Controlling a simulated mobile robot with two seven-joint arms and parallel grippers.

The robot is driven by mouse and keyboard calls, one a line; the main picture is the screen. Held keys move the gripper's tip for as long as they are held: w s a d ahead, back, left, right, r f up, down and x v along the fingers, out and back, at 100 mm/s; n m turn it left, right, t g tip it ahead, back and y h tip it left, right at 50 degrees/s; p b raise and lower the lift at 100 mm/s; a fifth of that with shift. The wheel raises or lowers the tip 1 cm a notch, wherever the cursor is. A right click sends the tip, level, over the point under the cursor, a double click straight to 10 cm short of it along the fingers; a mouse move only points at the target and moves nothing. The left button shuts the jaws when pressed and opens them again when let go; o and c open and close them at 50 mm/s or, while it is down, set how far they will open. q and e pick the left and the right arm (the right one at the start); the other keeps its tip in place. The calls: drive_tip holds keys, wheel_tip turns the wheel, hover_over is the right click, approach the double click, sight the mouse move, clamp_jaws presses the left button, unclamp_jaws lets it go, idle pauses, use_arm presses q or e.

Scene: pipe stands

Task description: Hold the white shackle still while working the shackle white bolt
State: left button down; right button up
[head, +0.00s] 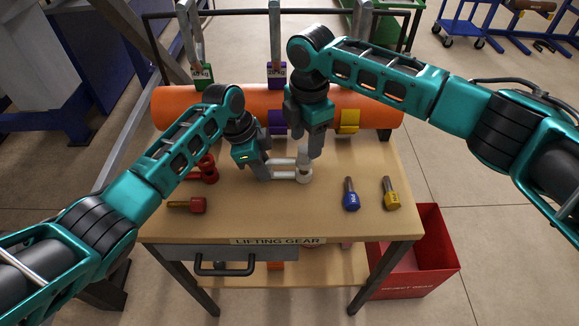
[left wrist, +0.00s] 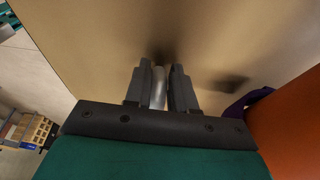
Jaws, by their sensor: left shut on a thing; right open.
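The white shackle (head: 284,175) lies on the wooden table in the head view, below the orange pipe. My left gripper (head: 265,172) is shut on its left end. In the left wrist view a pale rod of the shackle (left wrist: 158,88) sits between the fingers of my left gripper (left wrist: 163,82). The white bolt (head: 304,158) stands upright at the shackle's right end. My right gripper (head: 316,152) is open, pointing down just right of the bolt's top. I cannot tell whether it touches the bolt.
A red shackle (head: 207,170) and red bolt (head: 188,205) lie to the left. The orange pipe (head: 375,108) runs behind. A red bin (head: 432,245) stands beside the table. The table's front middle is clear.

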drive_tip(key=shift+f, duration=1.35)
clamp_jaws()
unclamp_jaws()
drive_tip(key=shift+c, duration=0.3)
clamp_jaws()
idle(0.3)
